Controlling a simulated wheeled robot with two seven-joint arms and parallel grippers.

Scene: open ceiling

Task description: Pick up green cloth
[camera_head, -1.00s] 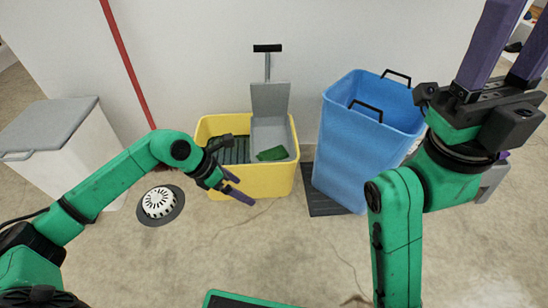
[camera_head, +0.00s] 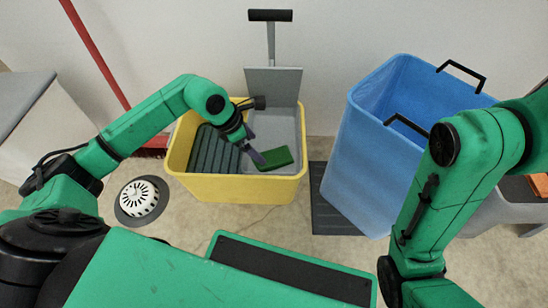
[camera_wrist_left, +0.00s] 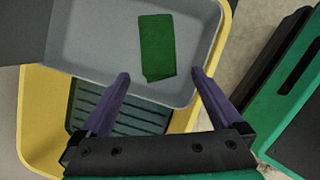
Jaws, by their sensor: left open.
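The green cloth (camera_head: 273,158) lies folded in the grey tray (camera_head: 286,122) on the right side of the yellow bucket (camera_head: 232,188). In the left wrist view the cloth (camera_wrist_left: 156,46) lies flat on the tray floor, ahead of and between my fingers. My left gripper (camera_head: 254,156) is over the bucket, just left of the cloth. Its purple fingers (camera_wrist_left: 158,80) are spread apart with nothing between them. I cannot tell the exact height above the tray. My right gripper is outside the head view; only my right arm shows.
A dark ribbed grate (camera_head: 214,150) fills the bucket's left side. A blue bin (camera_head: 375,150) with black handles stands to the right on a dark mat (camera_head: 328,215). A white floor vent (camera_head: 138,198) is at left. A red pole (camera_head: 95,55) leans on the wall.

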